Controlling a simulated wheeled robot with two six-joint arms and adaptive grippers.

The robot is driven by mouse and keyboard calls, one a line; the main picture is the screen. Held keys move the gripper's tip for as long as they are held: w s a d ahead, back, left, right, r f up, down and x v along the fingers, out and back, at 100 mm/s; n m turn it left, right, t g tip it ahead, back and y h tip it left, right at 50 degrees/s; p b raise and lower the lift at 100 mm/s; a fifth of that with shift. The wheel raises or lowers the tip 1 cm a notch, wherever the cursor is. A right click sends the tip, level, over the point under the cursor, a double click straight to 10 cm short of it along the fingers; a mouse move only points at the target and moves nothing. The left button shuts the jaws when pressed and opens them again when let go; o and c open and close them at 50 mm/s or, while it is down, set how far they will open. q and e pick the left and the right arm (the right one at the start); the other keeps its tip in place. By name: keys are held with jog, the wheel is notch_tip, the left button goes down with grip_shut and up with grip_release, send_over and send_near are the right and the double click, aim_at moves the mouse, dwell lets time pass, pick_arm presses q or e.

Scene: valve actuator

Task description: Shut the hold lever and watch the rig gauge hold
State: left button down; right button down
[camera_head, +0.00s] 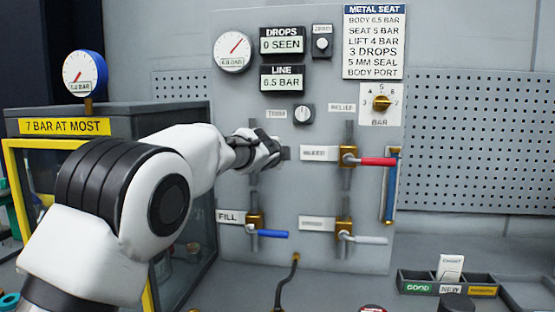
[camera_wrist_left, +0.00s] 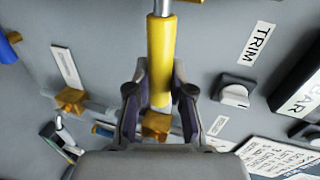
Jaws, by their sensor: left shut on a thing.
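A yellow lever handle (camera_wrist_left: 161,60), whose label I cannot see, lies between the fingers of my left gripper (camera_wrist_left: 160,100) in the wrist view. The gripper is shut on it. In the head view my left gripper (camera_head: 268,150) is at the middle of the grey panel and hides this handle. A round white gauge (camera_head: 233,50) sits at the panel's upper left; its small readout is too blurred to be sure of. A second, blue-rimmed gauge (camera_head: 84,73) stands above the box at left. I cannot tell which is the rig gauge. My right gripper is not in view.
The panel has a red lever (camera_head: 378,162), a blue fill lever (camera_head: 272,234) and a grey lever (camera_head: 370,240). The drops display (camera_head: 282,40) reads 0 seen; the line display (camera_head: 282,78) reads 6.5 bar. A sorting tray (camera_head: 415,285) stands at lower right.

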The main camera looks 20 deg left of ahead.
pick_arm(q)
jog(key=shift+a+f+m, duration=0.1)
jog(key=shift+f+m, duration=0.05)
jog(key=shift+m, duration=0.15)
dwell(0.4)
jog(key=c, duration=1)
grip_release()
jog(key=shift+w+a, duration=0.1)
jog(key=shift+w, duration=0.05)
jog(key=shift+w+a+f, duration=0.3)
jog(key=shift+w+f, duration=0.05)
jog(key=shift+f, duration=0.05)
jog(key=shift+s+d+r, duration=0.3)
jog(key=shift+s, duration=0.25)
jog(key=v, duration=1)
jog(key=shift+s+a, duration=0.1)
jog(key=shift+s, duration=0.35)
jog(key=shift+f, duration=0.1)
